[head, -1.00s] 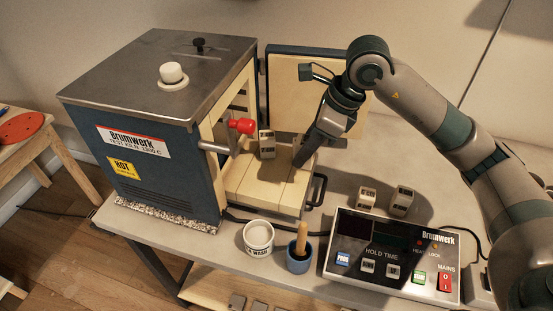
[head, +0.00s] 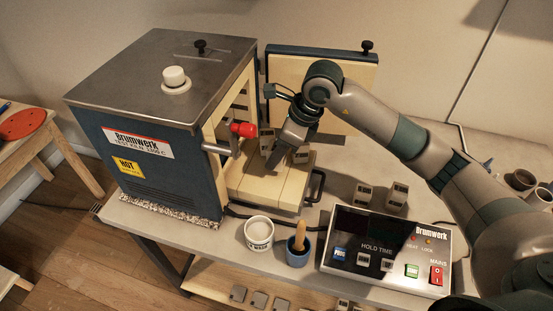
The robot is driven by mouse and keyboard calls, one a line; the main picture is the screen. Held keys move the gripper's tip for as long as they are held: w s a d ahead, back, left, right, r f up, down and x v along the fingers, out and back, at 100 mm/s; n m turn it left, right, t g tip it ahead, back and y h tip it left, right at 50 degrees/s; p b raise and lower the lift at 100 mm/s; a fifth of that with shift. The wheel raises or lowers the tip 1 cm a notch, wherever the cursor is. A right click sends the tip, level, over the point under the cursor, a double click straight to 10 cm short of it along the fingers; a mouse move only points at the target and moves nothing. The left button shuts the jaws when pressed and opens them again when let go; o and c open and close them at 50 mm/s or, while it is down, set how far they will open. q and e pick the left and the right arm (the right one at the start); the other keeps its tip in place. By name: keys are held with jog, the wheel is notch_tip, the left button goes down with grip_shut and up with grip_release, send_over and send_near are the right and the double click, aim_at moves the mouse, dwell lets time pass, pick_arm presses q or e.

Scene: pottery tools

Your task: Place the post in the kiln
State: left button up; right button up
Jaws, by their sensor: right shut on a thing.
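My right gripper (head: 275,162) reaches down over the pale hearth slab in front of the kiln's open side. It is shut on what I take to be the post, which the fingers hide almost wholly. A small beige post (head: 266,137) stands just behind the fingers, towards the opening. My left gripper is not in view.
The kiln door (head: 345,85) stands open behind my right arm. A red-tipped handle (head: 242,129) juts out beside the opening. A white bowl (head: 258,234), a blue cup (head: 298,252) and a control box (head: 388,250) stand in front. Two blocks (head: 365,192) (head: 396,197) sit behind the box.

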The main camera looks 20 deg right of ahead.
notch_tip(320, 180, down, 3)
jog(key=shift+r+p, duration=0.2)
jog(key=shift+p, duration=0.4)
jog(key=shift+f, duration=0.15)
jog(key=shift+f, duration=0.15)
jog(key=o, duration=1.1)
jog(key=shift+o, duration=0.2)
